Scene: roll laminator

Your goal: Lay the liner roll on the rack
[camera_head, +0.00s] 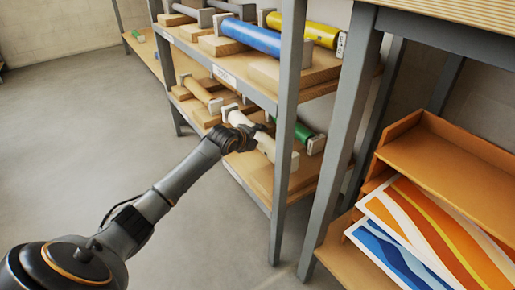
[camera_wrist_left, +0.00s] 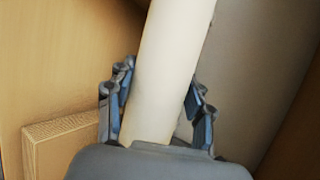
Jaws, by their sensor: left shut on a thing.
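The liner roll (camera_head: 268,146) is cream white, with pale blocks at its ends. It is at the lower shelf of the rack (camera_head: 287,120), lying slantwise in the head view. My left gripper (camera_head: 256,134) is shut around the roll's middle. In the left wrist view the roll (camera_wrist_left: 170,70) runs between the two dark fingers of the gripper (camera_wrist_left: 160,100). Whether the roll rests on the shelf or is held just above it, I cannot tell. My right gripper is not in view.
A tan roll (camera_head: 202,94) and a green roll (camera_head: 303,133) lie on either side on the lower shelf. Blue (camera_head: 250,36) and yellow (camera_head: 305,28) rolls lie above. Colourful printed sheets (camera_head: 430,240) and an orange-brown tray (camera_head: 450,160) are at right. The floor at left is clear.

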